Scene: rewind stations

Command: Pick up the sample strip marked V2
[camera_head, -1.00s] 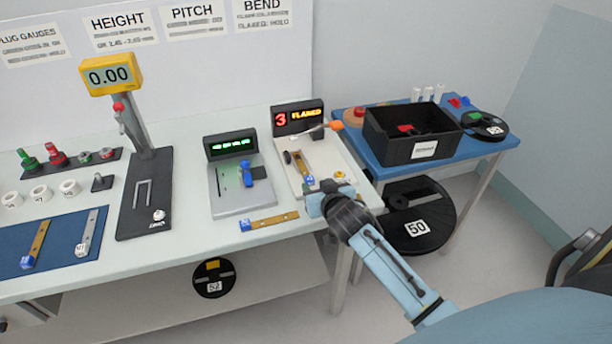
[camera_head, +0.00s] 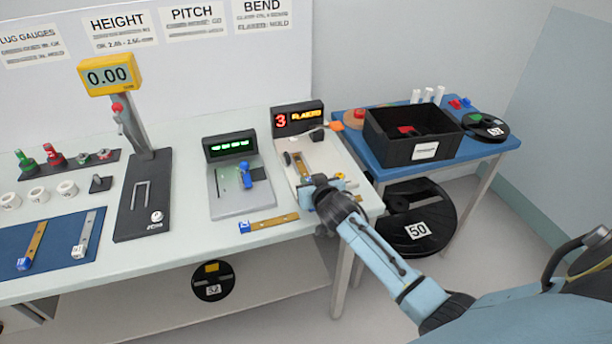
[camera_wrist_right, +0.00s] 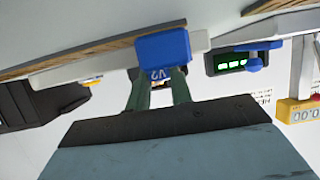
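The strip marked V2 shows in the wrist view as a blue end block (camera_wrist_right: 163,50) with an upside-down V2 label. In the head view a brass strip (camera_head: 301,162) lies on the bend station (camera_head: 283,178), and my right gripper (camera_head: 322,184) covers its near end. In the wrist view the two green fingers of my right gripper (camera_wrist_right: 160,84) stand apart with a gap between them. Their tips are at the blue block, partly hidden by it; contact cannot be told. My left gripper is not in view.
Another blue-ended strip (camera_head: 268,222) lies at the table's front edge. The pitch station (camera_head: 233,200) and height gauge (camera_head: 140,210) stand to the left. Two strips lie on a blue mat (camera_head: 60,250). A black bin (camera_head: 385,148) sits on the blue side table (camera_head: 490,152).

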